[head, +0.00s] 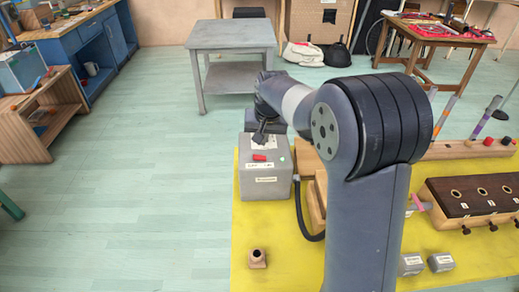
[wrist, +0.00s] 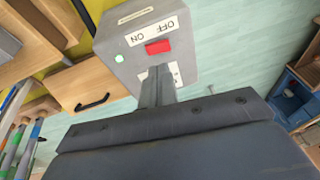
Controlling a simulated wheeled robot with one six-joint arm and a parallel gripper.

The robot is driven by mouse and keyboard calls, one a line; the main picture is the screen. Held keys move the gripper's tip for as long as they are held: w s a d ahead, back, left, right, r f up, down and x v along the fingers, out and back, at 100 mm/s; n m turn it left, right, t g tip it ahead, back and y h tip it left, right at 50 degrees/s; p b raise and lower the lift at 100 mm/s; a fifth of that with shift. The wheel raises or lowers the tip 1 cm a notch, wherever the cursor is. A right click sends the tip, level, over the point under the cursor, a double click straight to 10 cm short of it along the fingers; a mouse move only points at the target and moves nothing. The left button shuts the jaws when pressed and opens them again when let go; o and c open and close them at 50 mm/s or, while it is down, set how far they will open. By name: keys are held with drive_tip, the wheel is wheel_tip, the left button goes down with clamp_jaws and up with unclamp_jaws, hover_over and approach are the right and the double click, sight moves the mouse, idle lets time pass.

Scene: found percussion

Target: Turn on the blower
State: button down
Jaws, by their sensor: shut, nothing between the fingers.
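The blower (head: 265,182) is a grey box with white labels on the yellow table, left of my arm. Its red switch (head: 259,157) is on the top, and a small green light shows beside it. In the wrist view the red switch (wrist: 158,46) lies beside a label reading OFF and ON, and the green light (wrist: 120,58) looks lit. My gripper (head: 260,138) is shut and empty, over the box just behind the switch. In the wrist view its fingertips (wrist: 157,80) are close to the switch. I cannot tell whether they touch the box.
A black hose (head: 303,215) runs from near the box along the yellow tabletop (head: 285,265). A small wooden block with a hole (head: 257,258) stands in front. A dark-topped wooden box with holes (head: 470,195) stands to the right. The floor to the left is clear.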

drive_tip(key=shift+v, duration=1.2)
drive_tip(key=shift+d, duration=0.15)
drive_tip(key=p+x, duration=0.1)
drive_tip(key=x, duration=0.5)
drive_tip(key=shift+w+a+f, duration=0.15)
drive_tip(key=shift+w+a, duration=0.05)
drive_tip(key=shift+w+a+r+h+p, duration=0.25)
drive_tip(key=shift+w+h+p, duration=0.25)
drive_tip(key=shift+h, duration=0.4)
drive_tip(key=shift+w+r, duration=0.1)
drive_tip(key=shift+r, duration=0.2)
drive_tip(key=b+v, duration=0.1)
drive_tip(key=v, duration=0.6)
drive_tip(key=shift+r, duration=0.15)
drive_tip(key=shift+a, duration=0.1)
